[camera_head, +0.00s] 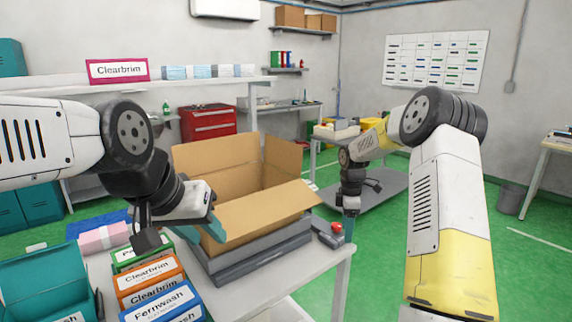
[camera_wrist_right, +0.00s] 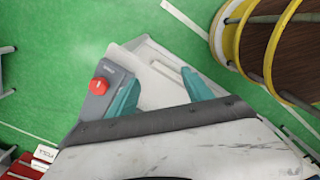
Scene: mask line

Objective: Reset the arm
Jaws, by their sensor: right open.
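My right arm reaches in from the right of the head view. Its gripper (camera_head: 349,228) hangs down beside the table's right end, close to a small grey box with a red button (camera_head: 331,235). In the right wrist view the two teal fingers of my right gripper (camera_wrist_right: 160,92) stand apart with nothing between them. The button box (camera_wrist_right: 98,90) lies just left of the left finger. My left gripper (camera_head: 212,222) is in front of the open cardboard box (camera_head: 262,213), its teal fingertips by the near flap. Its finger gap is unclear.
The cardboard box stands on a grey platform (camera_head: 255,255) on the white table (camera_head: 320,262). Several labelled Clearbrim and Fernwash boxes (camera_head: 150,285) and a teal bin (camera_head: 40,270) are at front left. Green floor (camera_head: 385,240) is open beyond the table's right edge.

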